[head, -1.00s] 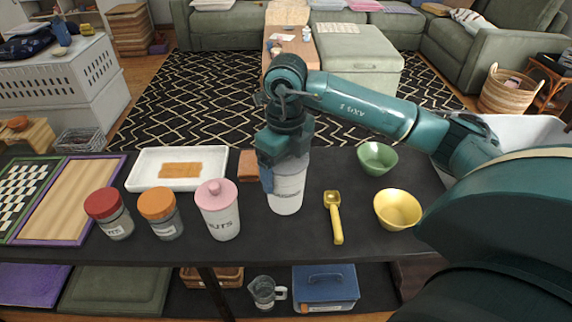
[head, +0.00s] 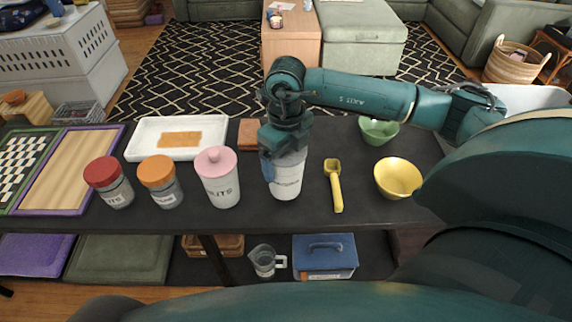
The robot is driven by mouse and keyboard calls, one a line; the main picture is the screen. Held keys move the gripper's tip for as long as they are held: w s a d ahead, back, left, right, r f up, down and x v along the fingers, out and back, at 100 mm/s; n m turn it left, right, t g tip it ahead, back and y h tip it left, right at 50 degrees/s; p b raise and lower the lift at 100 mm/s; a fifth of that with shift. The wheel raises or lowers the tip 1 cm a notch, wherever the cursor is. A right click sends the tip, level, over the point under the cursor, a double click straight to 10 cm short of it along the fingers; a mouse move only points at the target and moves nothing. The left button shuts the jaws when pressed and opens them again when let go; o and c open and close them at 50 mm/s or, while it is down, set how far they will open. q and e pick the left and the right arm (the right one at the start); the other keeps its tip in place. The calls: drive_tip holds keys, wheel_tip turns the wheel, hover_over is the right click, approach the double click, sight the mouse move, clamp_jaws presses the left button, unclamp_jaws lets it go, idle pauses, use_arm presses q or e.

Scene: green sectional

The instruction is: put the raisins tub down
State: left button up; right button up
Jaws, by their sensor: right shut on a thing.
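A white tub (head: 287,181) with a dark printed label stands upright near the middle of the dark table in the head view; I take it for the raisins tub, but its lettering is too small to read. My right gripper (head: 284,152) is over it from above and shut on its upper part, hiding its top. The base of the tub is at or very close to the tabletop; I cannot tell if it touches. My left gripper is not in view.
A pink-lidded nuts tub (head: 219,180) stands just left, then orange-lidded (head: 161,183) and red-lidded (head: 109,184) jars. A yellow scoop (head: 335,188) lies close right, with yellow (head: 398,178) and green (head: 378,130) bowls beyond. A white tray (head: 216,128) and brown block (head: 247,133) lie behind.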

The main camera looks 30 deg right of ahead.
wheel_tip(320, 180, down, 2)
drive_tip(key=shift+f, duration=0.3)
drive_tip(key=shift+f, duration=0.15)
drive_tip(key=o, duration=1.5)
drive_tip(key=shift+c, duration=0.2)
